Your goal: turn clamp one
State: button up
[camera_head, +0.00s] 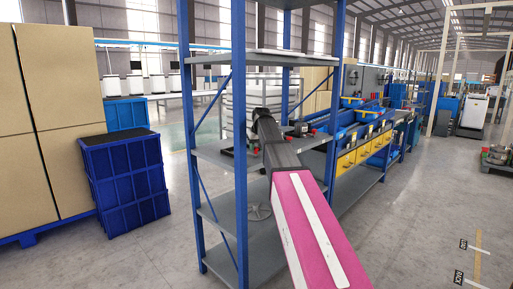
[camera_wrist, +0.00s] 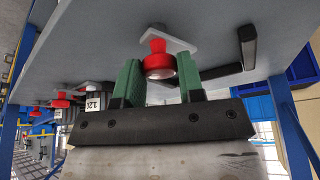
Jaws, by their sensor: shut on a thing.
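A red knob (camera_wrist: 159,66) on a grey bracket (camera_wrist: 166,38) shows in the wrist view, fixed to the grey shelf plate. I take this as clamp one, though no label on it is readable. My gripper (camera_wrist: 160,78) has its two green fingers on either side of the knob and is shut on it.
More red-knobbed clamps (camera_wrist: 60,103) stand in a row at left in the wrist view, beside a black part labelled 120 (camera_wrist: 94,103). A black bar (camera_wrist: 247,47) lies at right. Blue shelf posts (camera_head: 239,110) stand close to my arm.

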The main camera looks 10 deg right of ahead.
jog(key=shift+m+h, duration=0.7)
jog(key=shift+m, duration=1.2)
jog(key=o, duration=0.9)
jog(key=v, duration=1)
jog(key=shift+a+r, duration=0.2)
jog(key=shift+r, duration=0.2)
jog(key=shift+s, duration=0.1)
